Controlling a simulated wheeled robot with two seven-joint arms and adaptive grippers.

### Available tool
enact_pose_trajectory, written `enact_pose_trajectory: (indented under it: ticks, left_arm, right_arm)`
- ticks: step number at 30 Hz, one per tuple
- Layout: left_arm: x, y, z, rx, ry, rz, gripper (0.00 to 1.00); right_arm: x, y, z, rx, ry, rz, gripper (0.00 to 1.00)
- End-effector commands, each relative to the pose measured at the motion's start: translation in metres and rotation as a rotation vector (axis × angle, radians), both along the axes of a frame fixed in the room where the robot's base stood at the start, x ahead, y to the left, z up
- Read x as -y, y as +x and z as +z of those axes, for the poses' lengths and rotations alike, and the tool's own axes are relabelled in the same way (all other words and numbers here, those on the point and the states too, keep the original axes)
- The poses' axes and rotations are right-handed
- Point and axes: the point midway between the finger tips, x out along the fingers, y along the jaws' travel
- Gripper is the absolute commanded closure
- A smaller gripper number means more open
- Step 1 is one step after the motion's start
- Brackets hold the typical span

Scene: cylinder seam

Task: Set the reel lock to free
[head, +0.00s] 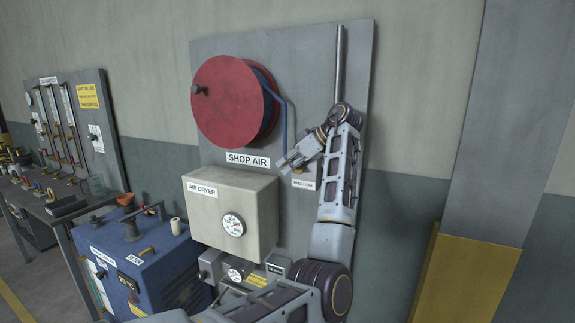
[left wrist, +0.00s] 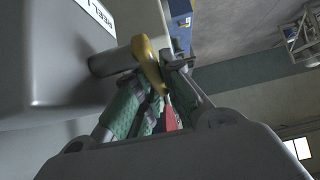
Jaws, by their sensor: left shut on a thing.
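The reel lock shows in the left wrist view as a yellow lever (left wrist: 150,64) at a grey round hub (left wrist: 110,62), beside a plate lettered "REEL L" (left wrist: 98,14). My left gripper (left wrist: 152,100) has its green-padded fingers shut on the yellow lever. In the head view my left gripper (head: 284,163) is at the panel, just above the reel lock label (head: 303,184), and hides most of the lock. The red hose reel (head: 226,102) is up and to the left of it. My right gripper is not in view. Lock position markings cannot be read.
The grey panel (head: 300,60) carries a vertical pipe (head: 338,65) and a blue hose (head: 284,125). The air dryer box (head: 215,208) juts out below left. A blue machine (head: 140,255) and a bench stand further left. A yellow-based column (head: 470,265) is at right.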

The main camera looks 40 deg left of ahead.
Motion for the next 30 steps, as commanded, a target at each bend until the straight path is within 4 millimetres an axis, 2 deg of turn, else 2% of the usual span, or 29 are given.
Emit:
enact_pose_trajectory:
  ticks: [4,5,6,20,30]
  left_arm:
    - [0.0,0.0,0.0,0.001,0.0,0.0,1.0]
    - [0.0,0.0,0.0,0.001,0.0,0.0,0.86]
    - [0.0,0.0,0.0,0.001,0.0,0.0,0.81]
    - [0.002,0.001,0.002,0.0,0.0,0.0,0.8]
    - [0.023,0.008,0.021,0.002,-0.002,-0.002,0.8]
  right_arm:
    - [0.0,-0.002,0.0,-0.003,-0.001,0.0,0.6]
    - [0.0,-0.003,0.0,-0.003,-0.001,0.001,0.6]
    - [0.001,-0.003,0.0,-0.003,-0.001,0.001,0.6]
    - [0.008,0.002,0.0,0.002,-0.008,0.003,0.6]
    - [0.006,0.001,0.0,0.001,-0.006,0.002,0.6]
